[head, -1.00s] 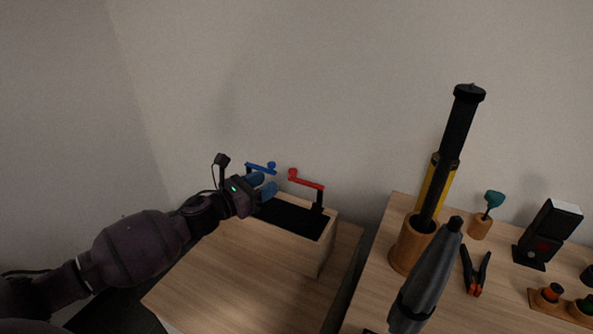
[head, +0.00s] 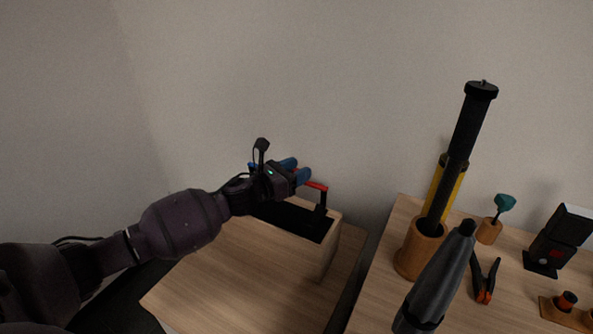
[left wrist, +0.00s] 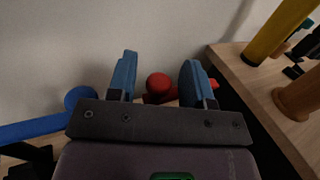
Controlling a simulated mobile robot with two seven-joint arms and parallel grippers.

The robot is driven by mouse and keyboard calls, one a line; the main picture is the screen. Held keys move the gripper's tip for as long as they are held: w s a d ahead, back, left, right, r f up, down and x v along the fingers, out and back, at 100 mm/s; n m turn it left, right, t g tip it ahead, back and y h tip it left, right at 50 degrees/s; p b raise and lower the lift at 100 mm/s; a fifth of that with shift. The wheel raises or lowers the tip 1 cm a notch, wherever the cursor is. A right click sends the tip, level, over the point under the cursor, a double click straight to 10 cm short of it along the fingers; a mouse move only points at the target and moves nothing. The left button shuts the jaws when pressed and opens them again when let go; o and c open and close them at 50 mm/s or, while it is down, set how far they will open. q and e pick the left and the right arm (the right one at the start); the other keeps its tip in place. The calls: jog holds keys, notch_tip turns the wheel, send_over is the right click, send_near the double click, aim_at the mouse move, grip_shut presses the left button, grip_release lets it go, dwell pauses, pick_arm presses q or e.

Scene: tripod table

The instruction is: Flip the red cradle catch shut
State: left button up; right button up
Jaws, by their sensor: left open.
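The red cradle catch (head: 317,185) is a red bar on a black post at the right end of the wooden cradle block (head: 328,250). In the head view its knob end is hidden by my left gripper (head: 297,172). In the left wrist view its round red knob (left wrist: 159,85) shows between the two blue fingertips of my left gripper (left wrist: 160,78), which is open with a gap on both sides. The blue catch (left wrist: 40,129) lies left of the fingers in the left wrist view. In the head view it is mostly hidden behind my gripper. My right gripper is not in view.
The block stands on a wooden table (head: 235,285) against the wall.

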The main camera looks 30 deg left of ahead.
pick_arm(q)
grip_shut()
